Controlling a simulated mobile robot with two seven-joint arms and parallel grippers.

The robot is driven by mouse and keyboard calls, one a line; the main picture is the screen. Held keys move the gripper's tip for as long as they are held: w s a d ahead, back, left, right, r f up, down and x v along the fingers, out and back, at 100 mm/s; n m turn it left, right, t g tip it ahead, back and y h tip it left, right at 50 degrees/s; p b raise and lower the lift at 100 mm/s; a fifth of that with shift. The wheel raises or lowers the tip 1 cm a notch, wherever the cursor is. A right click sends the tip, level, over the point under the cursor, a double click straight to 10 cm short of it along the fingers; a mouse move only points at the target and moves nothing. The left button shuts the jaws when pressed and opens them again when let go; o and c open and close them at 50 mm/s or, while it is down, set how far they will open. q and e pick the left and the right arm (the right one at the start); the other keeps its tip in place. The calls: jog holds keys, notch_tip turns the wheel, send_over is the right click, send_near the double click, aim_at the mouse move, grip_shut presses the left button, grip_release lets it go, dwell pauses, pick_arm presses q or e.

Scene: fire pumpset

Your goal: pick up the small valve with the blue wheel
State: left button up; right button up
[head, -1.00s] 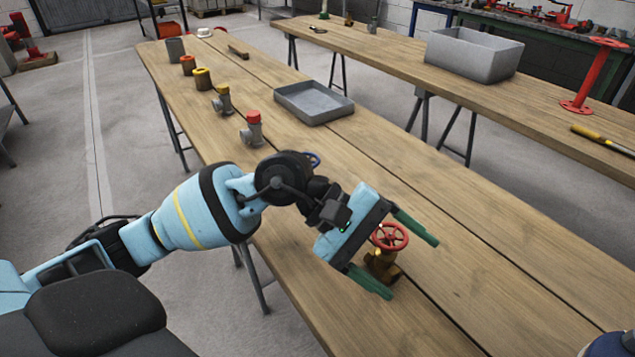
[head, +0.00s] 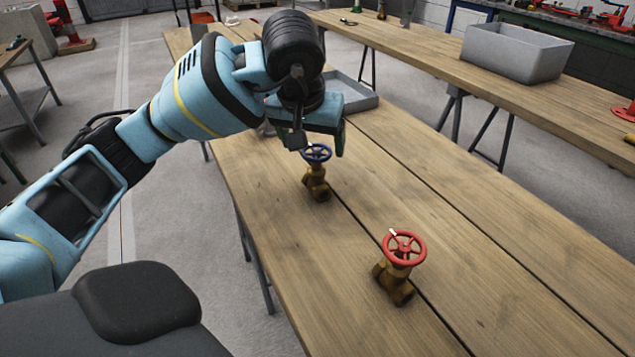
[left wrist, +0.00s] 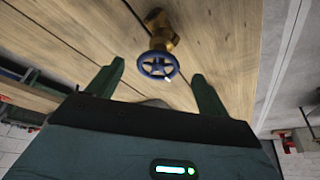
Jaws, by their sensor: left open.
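The small brass valve with the blue wheel (head: 317,154) stands upright on the wooden table, left of its middle plank line. My left gripper (head: 322,135) is just behind and above it in the head view, its fingers partly hidden by my wrist. In the left wrist view the blue wheel (left wrist: 158,67) shows just past and between the two green fingertips of my left gripper (left wrist: 158,75), which are apart with nothing held. Whether a finger touches the wheel cannot be told. My right gripper is not in view.
A brass valve with a red wheel (head: 403,248) stands nearer on the same table (head: 460,230). A grey tray (head: 362,98) is behind my arm. A second table with a grey bin (head: 515,53) stands at the back right. The table between is clear.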

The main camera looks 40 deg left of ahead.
aim_at(316, 151)
pick_arm(q)
jog(key=shift+b+x, duration=0.35)
jog(key=shift+x, duration=3.2)
jog(key=shift+w, duration=0.15)
jog(key=shift+d, duration=0.1)
jog(key=shift+r, duration=0.1)
grip_shut()
